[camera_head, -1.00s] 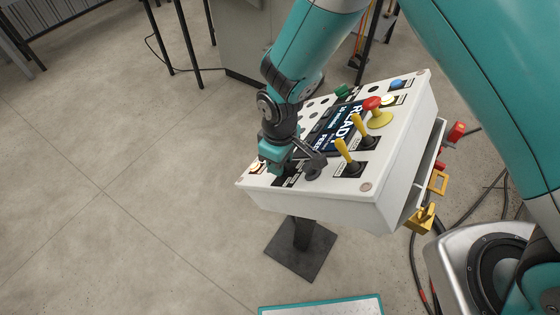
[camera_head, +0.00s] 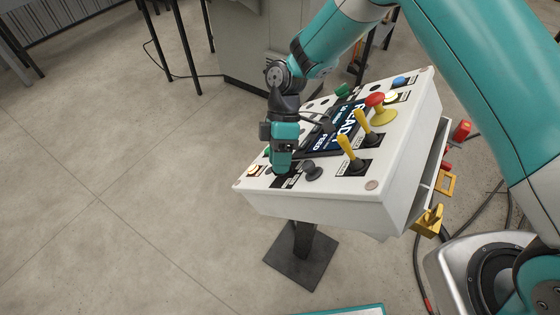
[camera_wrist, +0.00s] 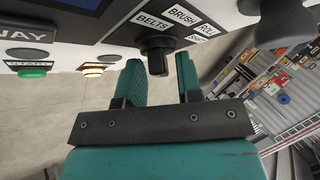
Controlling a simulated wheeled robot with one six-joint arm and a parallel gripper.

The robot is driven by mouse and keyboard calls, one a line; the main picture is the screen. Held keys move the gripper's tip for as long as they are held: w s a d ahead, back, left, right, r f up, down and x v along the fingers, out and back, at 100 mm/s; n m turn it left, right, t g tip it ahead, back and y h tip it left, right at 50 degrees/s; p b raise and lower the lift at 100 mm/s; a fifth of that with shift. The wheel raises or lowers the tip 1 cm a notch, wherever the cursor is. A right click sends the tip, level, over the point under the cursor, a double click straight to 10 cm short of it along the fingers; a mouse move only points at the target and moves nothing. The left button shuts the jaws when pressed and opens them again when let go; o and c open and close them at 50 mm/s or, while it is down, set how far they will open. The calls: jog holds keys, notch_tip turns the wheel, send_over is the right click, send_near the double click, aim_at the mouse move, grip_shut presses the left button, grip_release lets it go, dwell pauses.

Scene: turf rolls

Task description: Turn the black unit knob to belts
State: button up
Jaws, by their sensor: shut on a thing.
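Which label the knob points at is too unclear to tell. In the head view my gripper (camera_head: 283,168) comes down on the near left part of the white control box (camera_head: 330,205) and hides the knob.
A dark round-topped control (camera_head: 313,168) stands close to the right of my gripper. Yellow levers (camera_head: 350,153), a red-topped yellow button (camera_head: 378,104) and a screen (camera_head: 340,128) are farther right and back. A green button (camera_wrist: 32,72) and a lit button (camera_wrist: 93,70) are at the left in the wrist view.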

jog(key=shift+f+n+g, duration=0.15)
jog(key=shift+n+g, duration=0.25)
jog(key=shift+n, duration=0.1)
jog(key=shift+s, duration=0.1)
jog(key=o, duration=0.6)
